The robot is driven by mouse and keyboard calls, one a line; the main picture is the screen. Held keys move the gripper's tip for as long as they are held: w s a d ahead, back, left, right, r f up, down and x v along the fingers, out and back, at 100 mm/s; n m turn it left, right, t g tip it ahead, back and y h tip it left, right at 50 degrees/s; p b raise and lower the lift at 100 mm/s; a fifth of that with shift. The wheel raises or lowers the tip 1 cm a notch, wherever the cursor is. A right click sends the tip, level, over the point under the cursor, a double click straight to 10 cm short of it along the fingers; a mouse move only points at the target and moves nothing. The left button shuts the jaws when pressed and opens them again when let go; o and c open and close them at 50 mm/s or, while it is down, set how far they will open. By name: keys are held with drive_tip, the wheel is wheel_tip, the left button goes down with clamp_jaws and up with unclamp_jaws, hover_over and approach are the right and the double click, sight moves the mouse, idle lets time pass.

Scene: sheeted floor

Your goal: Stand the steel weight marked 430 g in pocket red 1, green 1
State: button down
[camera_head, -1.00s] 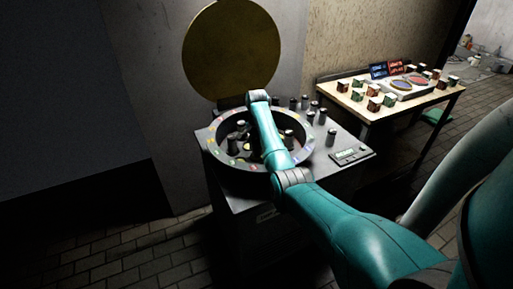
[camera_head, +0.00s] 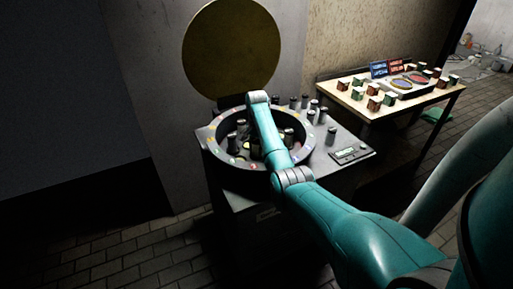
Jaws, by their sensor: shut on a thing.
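A round dark ring (camera_head: 224,160) with small coloured marks on its rim sits on the grey stand. Steel weights stand inside it, one at its left (camera_head: 231,139) and another behind that (camera_head: 242,127). More weights stand on the stand top outside the ring, one of them at the right (camera_head: 331,136). Their gram marks and the pocket labels are too small to read, so I cannot tell which is the 430 g weight. My teal arm reaches over the ring, and its wrist is above the ring's back part. My gripper is hidden behind the arm, with anything it holds.
A small panel with a lit display (camera_head: 349,154) lies at the stand's right front. A large brass-coloured disc (camera_head: 230,48) rises behind the ring. A wooden table (camera_head: 380,115) with several small blocks and two signs stands at the right. The brick floor at front left is clear.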

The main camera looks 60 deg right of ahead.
drive_tip(key=shift+f, duration=0.15)
drive_tip(key=c, duration=0.6)
unclamp_jaws()
drive_tip(key=shift+o, duration=0.2)
wheel_tip(320, 180, up, 12)
